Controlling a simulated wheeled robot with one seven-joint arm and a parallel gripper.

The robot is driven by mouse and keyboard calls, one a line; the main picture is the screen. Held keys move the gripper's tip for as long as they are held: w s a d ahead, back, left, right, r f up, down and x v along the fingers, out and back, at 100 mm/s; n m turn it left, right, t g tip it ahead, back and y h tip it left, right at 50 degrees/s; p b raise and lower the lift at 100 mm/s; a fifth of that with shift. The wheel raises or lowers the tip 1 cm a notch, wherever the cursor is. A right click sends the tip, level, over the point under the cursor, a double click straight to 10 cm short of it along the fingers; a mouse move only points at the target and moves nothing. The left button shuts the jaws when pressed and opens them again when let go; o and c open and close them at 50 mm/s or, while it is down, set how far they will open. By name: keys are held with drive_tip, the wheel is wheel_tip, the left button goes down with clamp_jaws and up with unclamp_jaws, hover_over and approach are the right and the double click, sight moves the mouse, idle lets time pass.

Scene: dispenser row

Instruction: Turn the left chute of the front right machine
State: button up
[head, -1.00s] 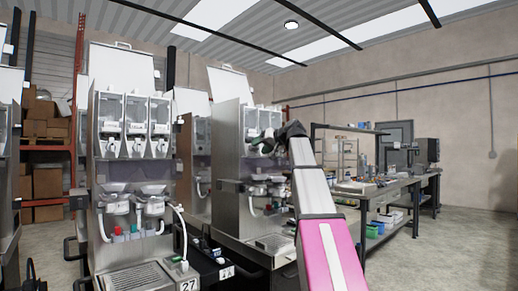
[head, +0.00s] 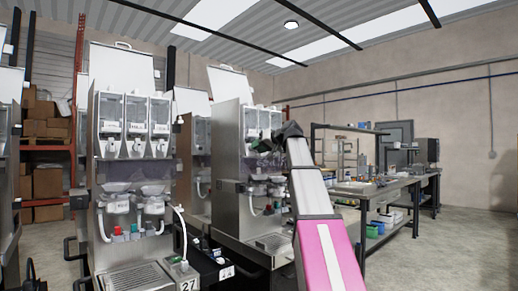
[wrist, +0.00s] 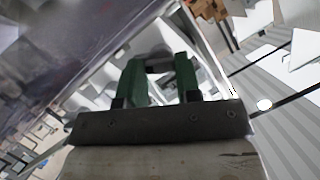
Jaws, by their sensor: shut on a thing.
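The front right machine (head: 228,160) is a tall steel dispenser with its white lid raised, right of centre in the head view. Its row of clear canisters (head: 251,118) has pale chutes below. My gripper (head: 262,147) is at the left part of that row, partly hidden by its own dark wrist. In the wrist view my gripper's green fingers (wrist: 158,75) stand on either side of a small grey and white part, shut on it. That part appears to be a chute; the view is too close and blurred to tell its turn angle.
Another dispenser (head: 122,190) numbered 27 stands to the left, with a drip tray (head: 138,275) at its foot. A workbench (head: 380,192) with bins lies to the right. The concrete floor (head: 460,240) at the far right is clear.

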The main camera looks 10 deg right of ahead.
drive_tip(key=n+t+h, duration=0.1)
drive_tip(key=n, duration=0.2)
drive_tip(key=n+t+h, duration=0.1)
drive_tip(key=n+h, duration=0.1)
drive_tip(key=n, duration=0.1)
drive_tip(key=n+t+h, duration=0.1)
drive_tip(key=n+h, duration=0.1)
drive_tip(key=n, duration=0.1)
drive_tip(key=shift+s+a+t, duration=0.25)
drive_tip(key=shift+a+t, duration=0.05)
drive_tip(key=shift+a, duration=0.05)
idle(0.3)
drive_tip(key=shift+n+h, duration=0.3)
idle(0.3)
drive_tip(key=o, duration=0.9)
drive_tip(key=v, duration=1)
drive_tip(key=shift+s+d, duration=0.1)
drive_tip(key=shift+s, duration=0.25)
drive_tip(key=shift+c, duration=0.2)
